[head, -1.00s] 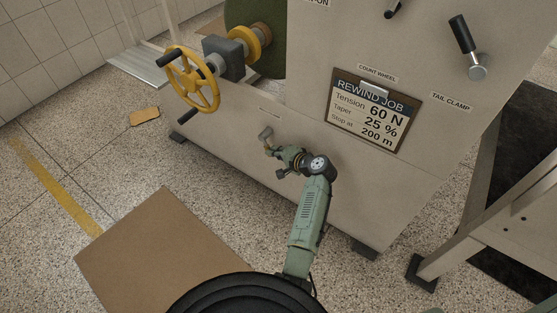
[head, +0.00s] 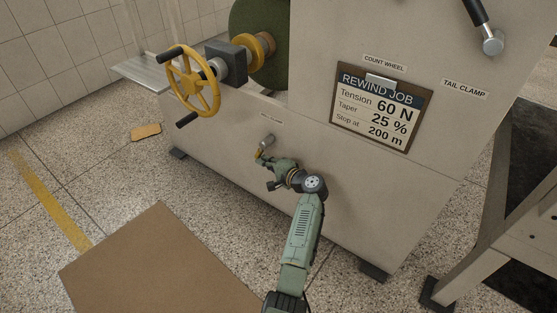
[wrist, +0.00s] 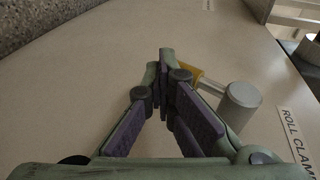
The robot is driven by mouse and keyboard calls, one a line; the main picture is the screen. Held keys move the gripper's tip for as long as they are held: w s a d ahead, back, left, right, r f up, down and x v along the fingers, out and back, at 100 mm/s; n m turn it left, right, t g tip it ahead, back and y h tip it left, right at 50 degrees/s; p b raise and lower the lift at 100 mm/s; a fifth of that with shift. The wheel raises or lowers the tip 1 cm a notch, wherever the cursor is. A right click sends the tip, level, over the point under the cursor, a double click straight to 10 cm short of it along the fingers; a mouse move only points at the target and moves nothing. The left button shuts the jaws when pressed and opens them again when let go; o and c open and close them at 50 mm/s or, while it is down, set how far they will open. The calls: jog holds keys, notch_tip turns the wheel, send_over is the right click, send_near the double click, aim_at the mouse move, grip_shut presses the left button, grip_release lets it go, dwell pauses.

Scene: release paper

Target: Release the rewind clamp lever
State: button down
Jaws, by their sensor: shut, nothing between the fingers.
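A small clamp lever with a grey round hub (head: 267,141) and a yellow grip sits low on the machine's front panel. In the wrist view its hub (wrist: 241,103) stands right of my fingers, beside a label (wrist: 296,140) reading "ROLL CLAM…", cut off at the edge. Its yellow grip (wrist: 192,71) is partly hidden behind my fingers. My gripper (head: 264,161) is at the grip in the head view. In the wrist view my gripper (wrist: 166,68) is shut with nothing held, its fingertips overlapping the grip. I cannot tell whether they touch it.
A yellow handwheel (head: 194,83) juts out up and left of my gripper. A larger black-handled lever (head: 483,25) is above the "TAIL CLAMP" label (head: 465,88). A job clipboard (head: 380,112) hangs on the panel. A table frame (head: 484,258) stands at the right.

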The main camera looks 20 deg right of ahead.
jog(key=shift+w+a+r, duration=0.15)
jog(key=shift+w+a, duration=0.4)
jog(key=shift+w, duration=0.3)
jog(key=shift+w+a+b, duration=0.1)
jog(key=shift+b, duration=0.2)
